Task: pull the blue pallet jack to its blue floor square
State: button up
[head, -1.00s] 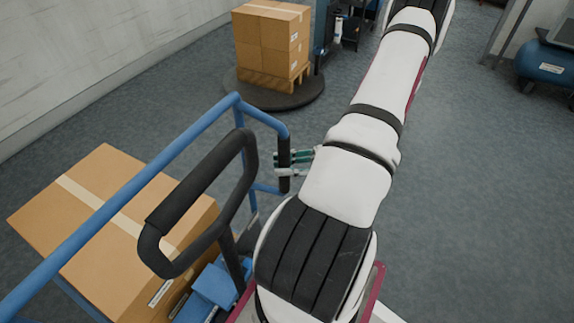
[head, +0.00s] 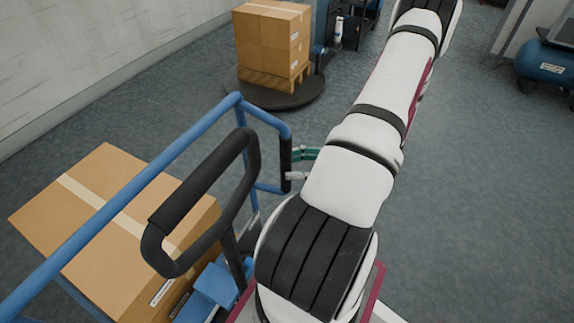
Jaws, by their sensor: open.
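The black loop handle (head: 200,205) of what looks like the blue pallet jack (head: 215,287) stands upright at the lower left in the head view. The jack's blue body shows only in part below the handle, beside a large carton; my arm hides some of it. My gripper (head: 296,165) is mostly hidden behind my arm. Its greenish and pale fingers show open, just right of the black grip (head: 285,155) on a blue tubular rail. I cannot tell whether they touch it. The blue floor square is not in view.
The blue rail (head: 120,200) runs over a large carton (head: 105,225) at the left. Stacked cartons (head: 270,45) on a pallet stand on a dark round platform (head: 285,95) at the back. A blue tank (head: 545,65) is at the far right. The floor (head: 480,200) right of my arm is clear.

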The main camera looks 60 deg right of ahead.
jog(key=v, duration=0.9)
jog(key=shift+s+d, duration=0.15)
jog(key=shift+s, duration=0.25)
dwell(0.4)
